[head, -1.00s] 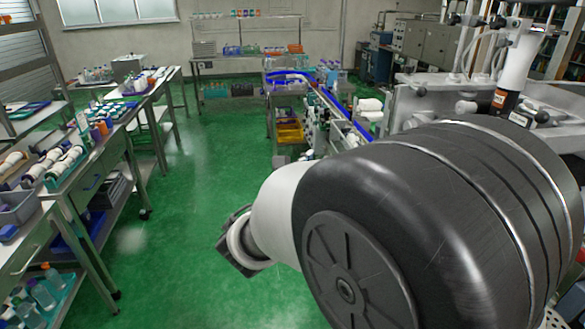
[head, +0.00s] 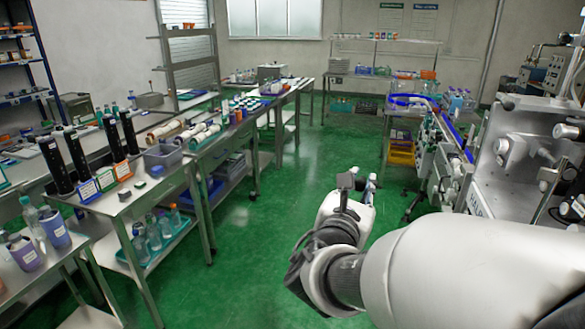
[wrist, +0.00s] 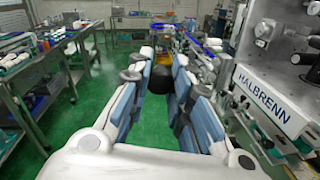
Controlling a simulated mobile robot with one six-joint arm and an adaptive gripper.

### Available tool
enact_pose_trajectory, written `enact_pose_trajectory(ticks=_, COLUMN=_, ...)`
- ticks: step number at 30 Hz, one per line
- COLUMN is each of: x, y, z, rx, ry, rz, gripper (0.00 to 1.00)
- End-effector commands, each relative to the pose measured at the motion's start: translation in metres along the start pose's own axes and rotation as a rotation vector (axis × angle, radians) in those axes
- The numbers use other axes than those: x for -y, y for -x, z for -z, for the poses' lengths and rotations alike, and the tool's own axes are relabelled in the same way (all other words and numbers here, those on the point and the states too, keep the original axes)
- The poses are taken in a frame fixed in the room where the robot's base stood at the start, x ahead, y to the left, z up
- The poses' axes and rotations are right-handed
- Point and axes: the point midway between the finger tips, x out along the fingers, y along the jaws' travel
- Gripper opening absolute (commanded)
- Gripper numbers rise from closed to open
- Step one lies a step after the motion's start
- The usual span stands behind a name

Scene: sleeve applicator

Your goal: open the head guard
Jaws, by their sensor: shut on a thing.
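The machine (head: 520,150) at the right has a large grey metal plate with knobs. In the wrist view its plate (wrist: 282,62) carries the name HALBRENN. I cannot tell for sure which part is the head guard. My gripper (wrist: 158,72) has blue-padded fingers reaching forward, left of the machine. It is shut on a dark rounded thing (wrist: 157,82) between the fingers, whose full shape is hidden. In the head view my gripper (head: 358,188) is small and partly covered by my wrist, over the green floor and apart from the machine's plate.
A bench with bottles and black cylinders (head: 110,135) stands at the left. A conveyor with a blue rail (head: 450,130) runs along the machine's far side. A shelf table (head: 385,70) stands at the back. The green floor (head: 255,235) between is clear.

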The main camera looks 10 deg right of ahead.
Motion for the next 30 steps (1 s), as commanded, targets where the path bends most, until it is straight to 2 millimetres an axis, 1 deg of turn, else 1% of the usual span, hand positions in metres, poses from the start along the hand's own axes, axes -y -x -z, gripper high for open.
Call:
enact_pose_trajectory(ticks=1, x=0.000, y=0.000, z=-0.004, rx=0.008, ry=-0.005, rz=-0.001, gripper=0.00)
enact_pose_trajectory(ticks=10, x=-0.001, y=0.000, z=-0.004, rx=0.008, ry=-0.006, rz=-0.002, gripper=0.00)
enact_pose_trajectory(ticks=11, x=-0.001, y=0.000, z=-0.004, rx=0.008, ry=-0.006, rz=-0.002, gripper=0.21)
enact_pose_trajectory(ticks=17, x=-0.001, y=0.001, z=-0.004, rx=0.008, ry=-0.006, rz=-0.003, gripper=0.34)
enact_pose_trajectory(ticks=19, x=-0.002, y=0.006, z=-0.004, rx=0.009, ry=-0.007, rz=-0.005, gripper=0.38)
enact_pose_trajectory(ticks=23, x=-0.002, y=0.026, z=-0.004, rx=0.007, ry=-0.009, rz=-0.006, gripper=0.40)
enact_pose_trajectory(ticks=27, x=-0.001, y=0.050, z=-0.002, rx=0.005, ry=-0.009, rz=-0.003, gripper=0.41)
enact_pose_trajectory(ticks=30, x=-0.002, y=0.064, z=-0.002, rx=0.004, ry=-0.010, rz=-0.003, gripper=0.41)
